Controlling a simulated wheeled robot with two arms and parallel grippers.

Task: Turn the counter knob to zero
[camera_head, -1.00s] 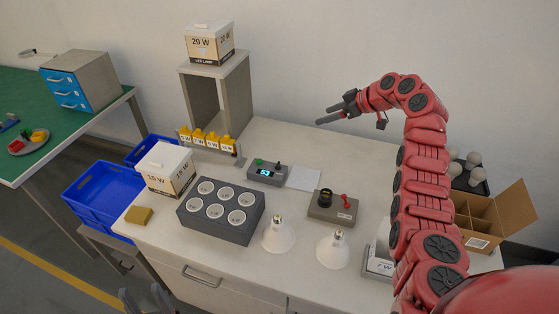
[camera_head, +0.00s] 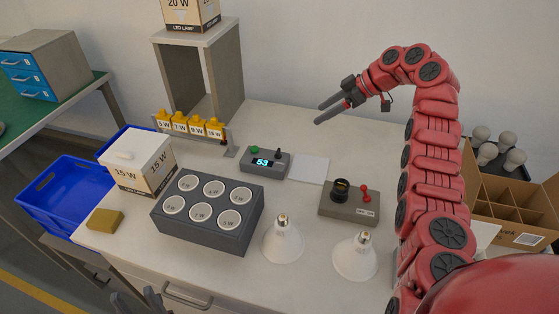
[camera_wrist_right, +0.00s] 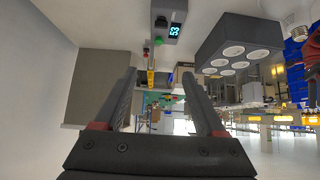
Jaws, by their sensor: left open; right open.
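The counter (camera_head: 265,163) is a small grey box on the table with a lit display reading 53, a green button (camera_head: 255,149) and a small black knob (camera_head: 278,152). In the right wrist view the counter (camera_wrist_right: 171,12) is at the top, its display upside down and the knob (camera_wrist_right: 161,22) at its left edge. My right gripper (camera_head: 318,115) is open and empty, in the air to the right of the counter in the head view, apart from it. My left gripper (camera_head: 134,302) is open at the bottom edge, partly cut off.
A grey socket block (camera_head: 240,240) stands in front of the counter, with two white bulbs (camera_head: 283,240) beside it. A white sheet (camera_head: 311,169) lies right of the counter. A tester box with a red lever (camera_head: 350,207) stands further right. A labelled yellow rack (camera_head: 190,125) stands behind left.

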